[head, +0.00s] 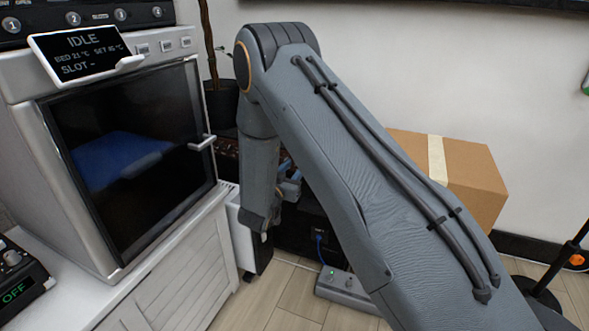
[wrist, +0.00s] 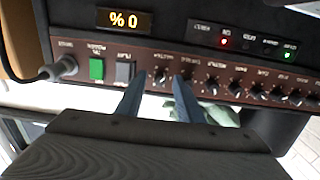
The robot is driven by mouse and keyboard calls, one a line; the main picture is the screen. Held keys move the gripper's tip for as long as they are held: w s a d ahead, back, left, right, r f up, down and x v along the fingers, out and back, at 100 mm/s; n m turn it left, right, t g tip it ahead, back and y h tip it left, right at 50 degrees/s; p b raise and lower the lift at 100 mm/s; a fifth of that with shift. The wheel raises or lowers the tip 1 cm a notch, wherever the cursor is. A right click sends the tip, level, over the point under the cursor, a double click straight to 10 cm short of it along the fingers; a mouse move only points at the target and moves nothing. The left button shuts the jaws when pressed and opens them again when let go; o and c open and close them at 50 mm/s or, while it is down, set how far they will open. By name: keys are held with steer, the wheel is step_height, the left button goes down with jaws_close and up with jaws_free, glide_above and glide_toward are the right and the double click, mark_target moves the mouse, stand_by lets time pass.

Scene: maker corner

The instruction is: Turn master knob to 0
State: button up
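In the wrist view the amplifier's maroon control panel (wrist: 215,72) appears upside down, with a row of small black knobs. The master knob (wrist: 160,77), whose inverted label is too blurred to read surely, shows between the fingertips of my gripper (wrist: 160,84). The gripper is open, with a visible gap between each finger and that knob; I cannot tell whether the tips touch the panel. In the head view my arm hides most of the amplifier (head: 298,232).
A cable plug (wrist: 62,68), a green switch (wrist: 96,69) and a grey switch (wrist: 124,73) sit beside the knob. A cardboard box (head: 460,175) stands behind my arm. A cabinet with an oven-like machine (head: 75,190) is at left. A grey pedal (head: 345,288) lies on the floor.

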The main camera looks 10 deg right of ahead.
jaws_close()
steer(key=shift+s+r+n+p, duration=0.1)
steer(key=shift+n+p, duration=0.3)
steer(key=shift+p, duration=0.45)
steer(key=shift+n+p, duration=0.4)
jaws_free()
